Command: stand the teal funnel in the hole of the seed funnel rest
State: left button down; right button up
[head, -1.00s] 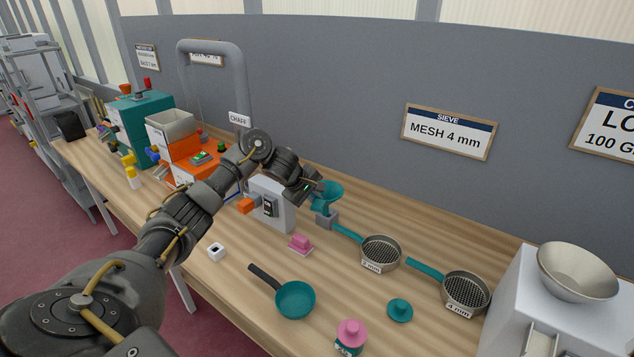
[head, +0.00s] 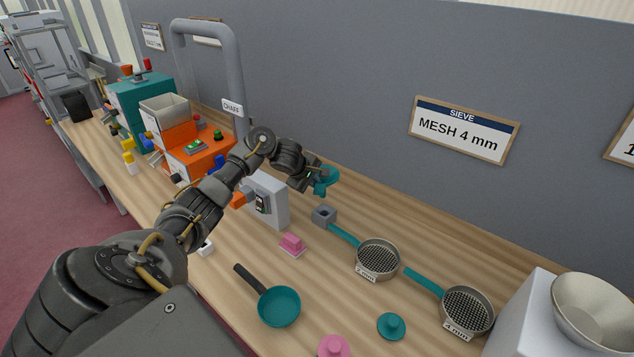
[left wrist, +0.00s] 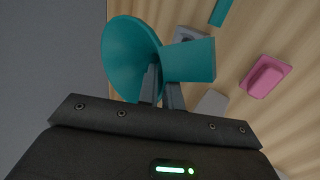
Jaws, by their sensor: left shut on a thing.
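The teal funnel (head: 327,180) is held up by my left gripper (head: 314,179), above the bench and clear of it. In the left wrist view the gripper's fingers (left wrist: 163,95) are shut on the funnel (left wrist: 128,55), with its wide cone to the left and its spout to the right. The seed funnel rest, a small grey block with a square hole (head: 323,214), stands on the bench just below the funnel in the head view. The left wrist view shows part of the rest (left wrist: 184,34) behind the spout. My right gripper is out of view.
A grey-white box (head: 271,199) stands left of the rest, under my left wrist. A pink block (head: 291,243), two sieves (head: 377,259) (head: 466,309) with teal handles and a teal pan (head: 279,306) lie nearer. The grey wall panel (head: 340,90) runs behind the bench.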

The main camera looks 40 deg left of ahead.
pick_arm(q)
jog(key=f, duration=0.1)
jog(key=f+b, duration=0.1)
jog(key=f, duration=0.2)
jog(key=shift+w+d+f, duration=0.15)
jog(key=shift+w+f, duration=0.25)
jog(key=shift+w+f+b, duration=0.1)
jog(key=shift+f+b, duration=0.35)
jog(key=shift+f, duration=0.3)
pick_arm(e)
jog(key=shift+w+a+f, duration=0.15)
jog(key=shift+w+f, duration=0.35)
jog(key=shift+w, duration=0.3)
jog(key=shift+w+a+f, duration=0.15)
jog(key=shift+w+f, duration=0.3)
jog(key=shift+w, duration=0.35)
pick_arm(q)
jog(key=shift+r, duration=0.1)
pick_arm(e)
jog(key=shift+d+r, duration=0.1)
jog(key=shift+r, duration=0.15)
pick_arm(q)
jog(key=shift+p, duration=0.75)
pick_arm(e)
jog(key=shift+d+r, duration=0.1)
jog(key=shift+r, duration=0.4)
